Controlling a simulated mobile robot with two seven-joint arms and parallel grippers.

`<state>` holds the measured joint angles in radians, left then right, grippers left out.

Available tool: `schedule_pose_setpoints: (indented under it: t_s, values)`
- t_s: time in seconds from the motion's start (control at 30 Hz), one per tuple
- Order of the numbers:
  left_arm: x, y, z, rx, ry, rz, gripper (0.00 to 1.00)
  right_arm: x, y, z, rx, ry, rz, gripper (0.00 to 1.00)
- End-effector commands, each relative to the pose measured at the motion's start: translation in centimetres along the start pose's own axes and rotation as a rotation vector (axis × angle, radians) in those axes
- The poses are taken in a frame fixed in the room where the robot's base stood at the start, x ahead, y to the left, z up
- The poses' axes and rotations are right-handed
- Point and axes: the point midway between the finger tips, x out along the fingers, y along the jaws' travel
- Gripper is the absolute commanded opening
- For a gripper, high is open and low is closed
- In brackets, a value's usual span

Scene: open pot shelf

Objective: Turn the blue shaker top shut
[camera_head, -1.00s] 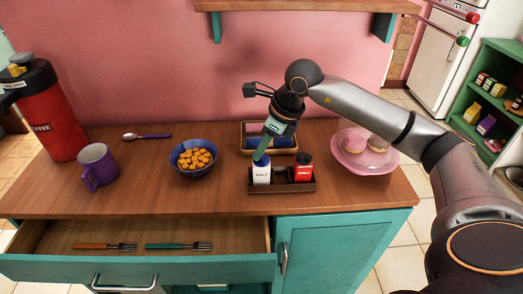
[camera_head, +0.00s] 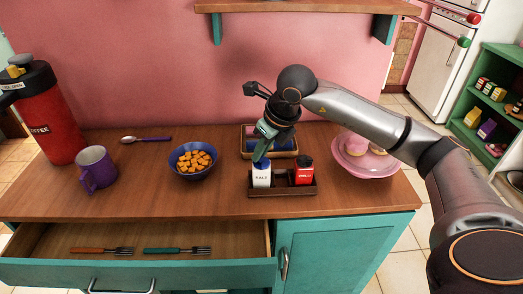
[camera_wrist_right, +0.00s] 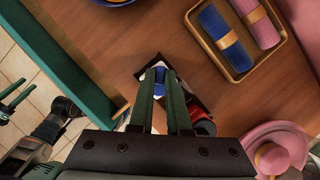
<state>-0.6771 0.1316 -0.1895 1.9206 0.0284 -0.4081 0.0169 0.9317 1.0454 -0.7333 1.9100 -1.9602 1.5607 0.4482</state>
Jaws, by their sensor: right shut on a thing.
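The salt shaker (camera_head: 262,178) is white with a dark label and a blue top (camera_wrist_right: 159,71). It stands upright in the left part of a dark wooden caddy (camera_head: 283,191). My right gripper (camera_head: 260,159) points down over it, shut on the blue top, its green fingers on either side. The fingers hide much of the top, so I cannot tell how far it is turned. My left gripper is out of the head view; green finger-like parts (camera_wrist_right: 16,97) at the left edge of the wrist view seem to belong to it, too partial to read.
A red chilli shaker (camera_head: 304,173) stands close on the right in the caddy. Behind is a tray (camera_head: 291,154) with rolled napkins. A pink dish (camera_head: 350,167) is at right, a blue bowl (camera_head: 176,164) at left. The drawer (camera_head: 60,240) below is open with forks inside.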

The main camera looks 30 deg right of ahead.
Motion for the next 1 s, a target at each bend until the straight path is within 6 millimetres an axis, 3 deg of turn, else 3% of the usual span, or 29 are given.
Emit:
schedule_pose_setpoints:
  t_s: [0.17, 0.2, 0.47, 0.77, 1.0]
  values:
    - [0.0, 0.0, -0.1, 0.000, 0.004, 0.001, 0.50, 0.0, 0.0, 0.0, -0.001, 0.001, 0.000, 0.00]
    - [0.0, 0.0, -0.2, 0.000, 0.004, 0.001, 0.50, 0.0, 0.0, 0.0, -0.001, 0.001, 0.000, 0.18]
    - [0.0, 0.0, -0.2, 0.001, 0.007, 0.001, 0.50, 0.0, 0.0, 0.0, -0.001, 0.001, 0.000, 0.46]
    - [0.0, 0.0, -0.3, 0.001, 0.008, 0.001, 0.50, -0.4, 0.0, 0.0, -0.001, -0.001, 0.000, 0.46]
    - [0.1, 0.0, -0.3, 0.001, 0.008, 0.001, 0.50, -4.3, -0.1, 0.1, -0.002, -0.005, -0.002, 0.46]
